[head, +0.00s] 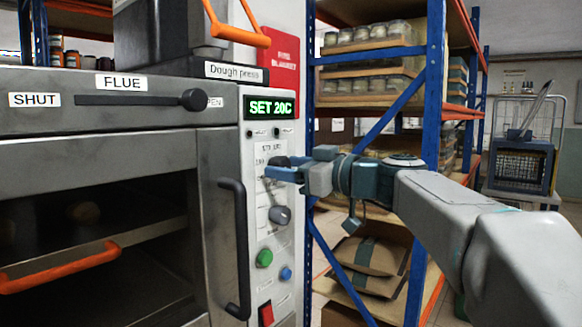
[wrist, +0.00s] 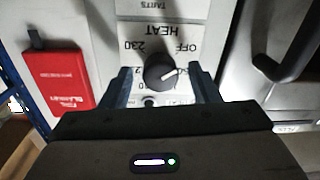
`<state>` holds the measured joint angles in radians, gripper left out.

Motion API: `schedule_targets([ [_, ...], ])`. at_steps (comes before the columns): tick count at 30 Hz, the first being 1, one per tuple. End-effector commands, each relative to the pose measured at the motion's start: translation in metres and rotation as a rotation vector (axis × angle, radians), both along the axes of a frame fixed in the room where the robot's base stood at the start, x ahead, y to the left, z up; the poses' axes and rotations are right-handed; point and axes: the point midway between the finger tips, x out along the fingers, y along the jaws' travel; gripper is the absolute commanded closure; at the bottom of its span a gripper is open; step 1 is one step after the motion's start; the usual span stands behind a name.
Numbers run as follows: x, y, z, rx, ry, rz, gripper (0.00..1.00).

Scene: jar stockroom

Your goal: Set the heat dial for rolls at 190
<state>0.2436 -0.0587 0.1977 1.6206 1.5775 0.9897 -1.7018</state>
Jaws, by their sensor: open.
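The heat dial (wrist: 160,72) is a dark round knob with a white pointer line, on the pale control panel (head: 262,190). In the wrist view the word HEAT and the marks 230 and OFF show beside it. The pointer is on the right side of the knob, below the OFF mark in the picture. My gripper (head: 277,169) is at the upper knob in the head view. Its fingers are open, one on each side of the dial; I cannot tell whether they touch it. The green display (head: 270,108) reads SET 20C. The gripper hides part of the scale.
A second knob (head: 280,215), a green button (head: 264,258), a blue button (head: 286,273) and a red switch (head: 266,313) are lower on the panel. The oven door handle (head: 236,245) stands out close by. A blue-orange rack (head: 428,120) is behind my arm.

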Motion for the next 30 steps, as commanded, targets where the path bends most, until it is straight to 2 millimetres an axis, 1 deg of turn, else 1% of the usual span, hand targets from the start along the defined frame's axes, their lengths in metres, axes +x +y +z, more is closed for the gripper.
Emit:
schedule_targets([
  [4,-0.0001,0.0000,0.0000,0.000,0.000,0.000,0.44],
  [5,-0.0001,0.0000,0.0000,0.000,0.000,0.000,0.53],
  [6,-0.0002,-0.0001,0.0000,0.000,0.000,0.000,0.64],
  [9,-0.0003,-0.0002,0.0000,0.000,0.000,0.000,0.89],
  [20,-0.0005,0.0000,-0.0014,0.023,0.030,0.001,0.89],
  [26,-0.0007,0.0000,-0.0032,0.090,0.114,0.001,0.89],
  [30,-0.0009,0.0003,-0.0039,0.160,0.204,0.001,0.89],
])
